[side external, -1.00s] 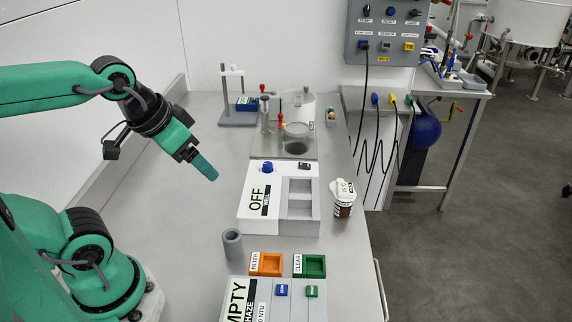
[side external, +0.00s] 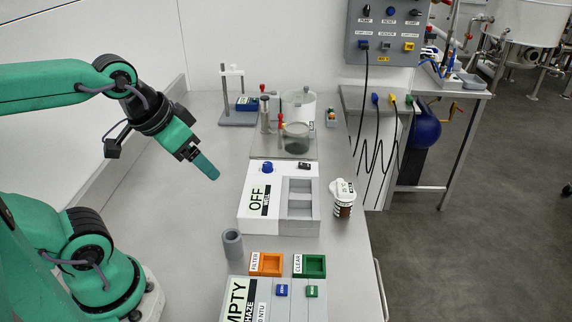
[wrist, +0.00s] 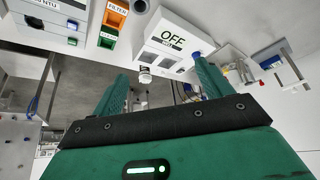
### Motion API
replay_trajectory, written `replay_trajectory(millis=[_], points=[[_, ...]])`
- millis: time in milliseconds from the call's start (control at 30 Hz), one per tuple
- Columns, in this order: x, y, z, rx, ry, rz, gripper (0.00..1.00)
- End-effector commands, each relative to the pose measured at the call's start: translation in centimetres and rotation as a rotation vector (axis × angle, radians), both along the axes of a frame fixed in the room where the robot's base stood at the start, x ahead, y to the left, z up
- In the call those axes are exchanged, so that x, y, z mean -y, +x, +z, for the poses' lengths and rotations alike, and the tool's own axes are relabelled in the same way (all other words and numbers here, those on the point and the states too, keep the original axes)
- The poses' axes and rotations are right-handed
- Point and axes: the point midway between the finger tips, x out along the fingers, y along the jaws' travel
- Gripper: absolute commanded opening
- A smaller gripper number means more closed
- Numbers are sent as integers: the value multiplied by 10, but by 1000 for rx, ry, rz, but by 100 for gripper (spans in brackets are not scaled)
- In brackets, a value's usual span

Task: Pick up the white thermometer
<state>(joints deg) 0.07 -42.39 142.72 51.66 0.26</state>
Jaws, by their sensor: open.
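My gripper (side external: 206,171) hangs over the bare left part of the bench in the side external view, left of the white OFF box, and touches nothing. In the wrist view its two green fingers stand wide apart, with nothing between them (wrist: 161,72). I cannot make out a white thermometer for certain. A white-topped piece (side external: 232,72) on a grey stand (side external: 238,119) at the back of the bench may be it. The stand is well behind my gripper and also shows at the right of the wrist view (wrist: 290,78).
The OFF box (side external: 258,199) stands right of my gripper, with a lidded cup (side external: 342,198) beside it. Glassware (side external: 296,136) and red-topped rods stand behind. A grey tube holder (side external: 232,244), orange tray (side external: 267,272) and green tray (side external: 310,274) are in front. The left bench is clear.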

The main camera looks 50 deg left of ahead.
Motion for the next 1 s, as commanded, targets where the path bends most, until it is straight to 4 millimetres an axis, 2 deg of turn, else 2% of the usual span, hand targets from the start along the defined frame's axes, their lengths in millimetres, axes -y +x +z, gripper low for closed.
replay_trajectory(millis=[167, 367, 667, 1000], points=[[2, 12, 6, -21, 10, -27, 78], [7, 40, 15, -65, 33, -90, 78], [18, 96, 22, -141, 72, -208, 78], [35, 162, 10, -226, 110, -343, 78]])
